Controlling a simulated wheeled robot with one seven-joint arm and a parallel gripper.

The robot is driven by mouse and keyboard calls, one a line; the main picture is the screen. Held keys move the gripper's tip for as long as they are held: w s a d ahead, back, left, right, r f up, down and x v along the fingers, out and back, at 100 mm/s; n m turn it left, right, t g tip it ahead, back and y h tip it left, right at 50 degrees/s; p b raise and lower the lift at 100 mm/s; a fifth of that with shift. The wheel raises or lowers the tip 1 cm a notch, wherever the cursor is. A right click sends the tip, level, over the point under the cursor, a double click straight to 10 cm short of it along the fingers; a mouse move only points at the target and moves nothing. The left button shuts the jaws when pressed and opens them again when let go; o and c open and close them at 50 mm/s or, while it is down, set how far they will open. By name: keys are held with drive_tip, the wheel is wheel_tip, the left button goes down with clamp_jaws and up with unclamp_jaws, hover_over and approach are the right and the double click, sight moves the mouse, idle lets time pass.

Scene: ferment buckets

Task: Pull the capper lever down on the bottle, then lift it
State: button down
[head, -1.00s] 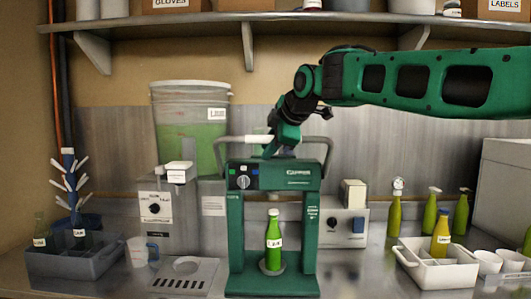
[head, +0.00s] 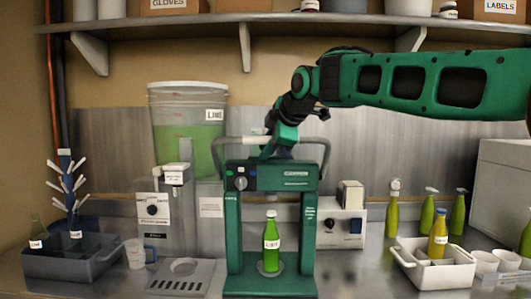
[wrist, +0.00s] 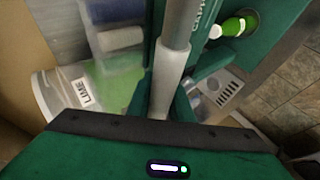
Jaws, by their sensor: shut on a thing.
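The green capper (head: 272,178) stands upright on the counter. Its grey lever bar (head: 312,142) with a white grip sleeve (head: 243,140) is up, above the capper's head. A green bottle (head: 271,242) with a white label and white top stands upright on the capper's base, under the head and apart from it. My gripper (head: 275,140) is at the lever, above the capper. The bottle (wrist: 235,26) shows at upper right there.
A bucket labelled LIME (head: 187,125) stands behind left. A dark crate (head: 75,258) with bottles is at left, beside a jug (head: 137,253) and drip tray (head: 182,277). A white crate (head: 437,270) and several bottles are at right. A shelf (head: 250,20) runs above.

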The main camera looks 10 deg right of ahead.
drive_tip(key=shift+f, duration=0.1)
drive_tip(key=c, duration=1.6)
unclamp_jaws()
drive_tip(key=v, duration=1)
drive_tip(key=shift+s+r, duration=0.15)
drive_tip(key=shift+r, duration=0.1)
